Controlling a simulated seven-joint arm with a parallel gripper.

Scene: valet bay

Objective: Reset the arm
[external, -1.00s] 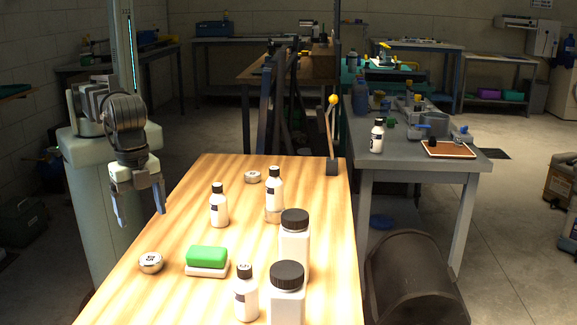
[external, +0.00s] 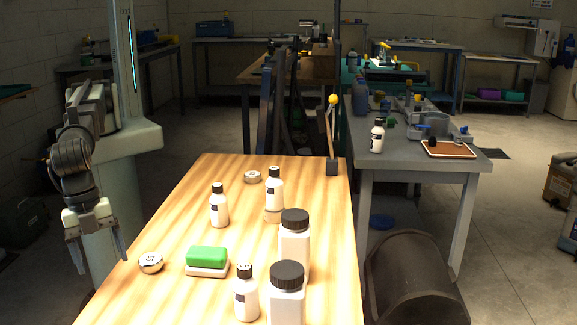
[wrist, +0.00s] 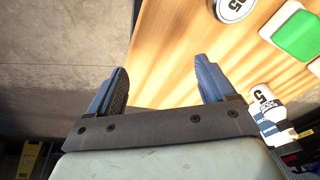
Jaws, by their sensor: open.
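My gripper (external: 101,262) hangs pointing down beside the left edge of the wooden table (external: 185,225), with its two blue fingers spread and nothing between them. In the wrist view my gripper (wrist: 162,68) is also open and empty, its fingers above the floor and the table's edge. A round silver tin (external: 151,263) stands on the table just right of my gripper.
A green sponge on a white base (external: 207,257), several white bottles with black caps (external: 219,208) and a second round tin (external: 252,177) stand on the table. A yellow-knobbed lever (external: 332,140) rises at its far right corner. A grey workbench (external: 415,165) stands behind, right.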

